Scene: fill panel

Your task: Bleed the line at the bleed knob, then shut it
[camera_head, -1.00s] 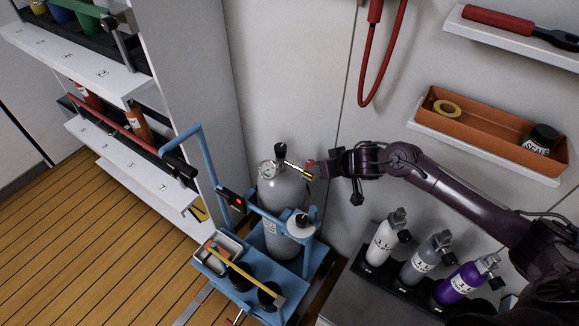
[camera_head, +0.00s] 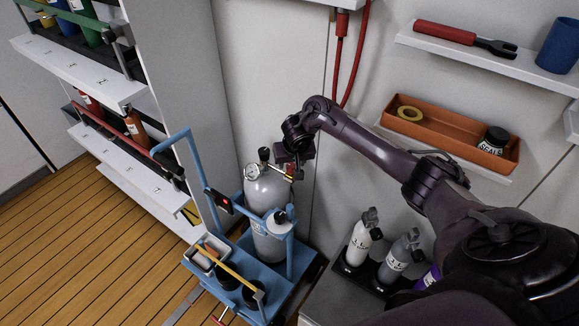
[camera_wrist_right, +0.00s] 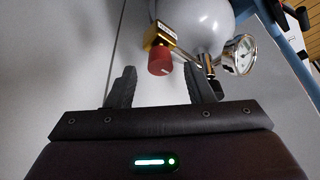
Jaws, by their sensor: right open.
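The bleed knob (camera_wrist_right: 160,62) is a red cap on a brass fitting (camera_wrist_right: 158,36) at the cylinder's valve, seen in the right wrist view. My right gripper (camera_wrist_right: 155,75) is open, its two fingers either side of the knob in that view; I cannot tell whether they touch it. In the head view the right gripper (camera_head: 291,168) is beside the valve of the grey cylinder (camera_head: 266,190) and hides most of the knob. A round white gauge (camera_wrist_right: 239,54) sits on the valve; it also shows in the head view (camera_head: 251,172). My left gripper is not in view.
The cylinder stands in a blue cart (camera_head: 275,292) with a tall handle (camera_head: 190,160). Shelves of bottles (camera_head: 120,170) are at the left. Small cylinders (camera_head: 362,240) stand in a rack at the right. A red hose (camera_head: 358,60) hangs on the wall behind.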

